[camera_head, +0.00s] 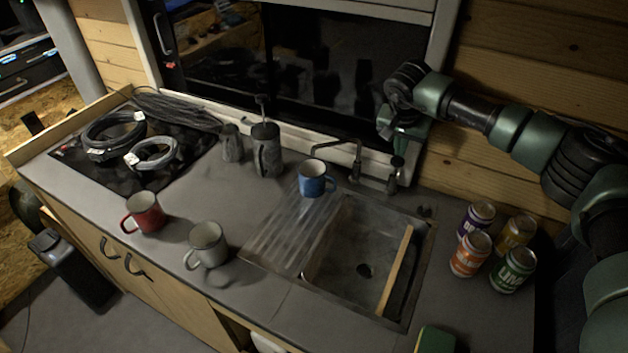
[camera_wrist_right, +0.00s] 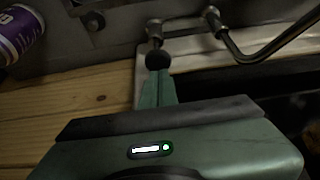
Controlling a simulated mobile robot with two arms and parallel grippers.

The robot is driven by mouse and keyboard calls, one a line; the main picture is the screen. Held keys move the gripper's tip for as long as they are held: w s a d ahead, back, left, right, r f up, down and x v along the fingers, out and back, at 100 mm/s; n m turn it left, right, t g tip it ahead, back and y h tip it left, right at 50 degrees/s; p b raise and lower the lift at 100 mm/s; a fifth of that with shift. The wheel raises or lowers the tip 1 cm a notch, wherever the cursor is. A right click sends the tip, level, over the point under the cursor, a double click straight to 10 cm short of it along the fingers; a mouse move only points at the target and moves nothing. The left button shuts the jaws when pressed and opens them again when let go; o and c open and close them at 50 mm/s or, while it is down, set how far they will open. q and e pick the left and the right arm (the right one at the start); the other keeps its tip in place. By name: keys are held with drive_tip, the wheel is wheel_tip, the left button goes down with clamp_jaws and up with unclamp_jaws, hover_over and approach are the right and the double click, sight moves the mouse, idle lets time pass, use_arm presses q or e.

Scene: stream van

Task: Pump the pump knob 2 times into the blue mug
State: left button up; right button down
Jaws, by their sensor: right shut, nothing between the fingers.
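The blue mug (camera_head: 313,182) stands upright on the ribbed drainboard left of the sink, below the end of the tap spout (camera_head: 338,143). The dark round pump knob (camera_head: 397,162) stands on its stem right of the tap, behind the sink. It also shows in the right wrist view (camera_wrist_right: 157,60). My right gripper (camera_head: 399,150) is shut and empty, pointing down just above the knob. In the right wrist view its fingertips (camera_wrist_right: 157,76) appear right at the knob; I cannot tell whether they touch. My left gripper is not in view.
Several cans (camera_head: 470,255) stand right of the sink (camera_head: 360,240). A red mug (camera_head: 145,211), a white mug (camera_head: 206,245), a dark press pot (camera_head: 267,152) and coiled cables (camera_head: 115,130) sit on the counter to the left. The window frame is close behind the gripper.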

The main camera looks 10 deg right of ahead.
drive_tip(key=shift+r, duration=0.1)
wheel_tip(320, 180, up, 6)
drive_tip(key=p, duration=0.3)
drive_tip(key=shift+p, duration=0.35)
idle(0.4)
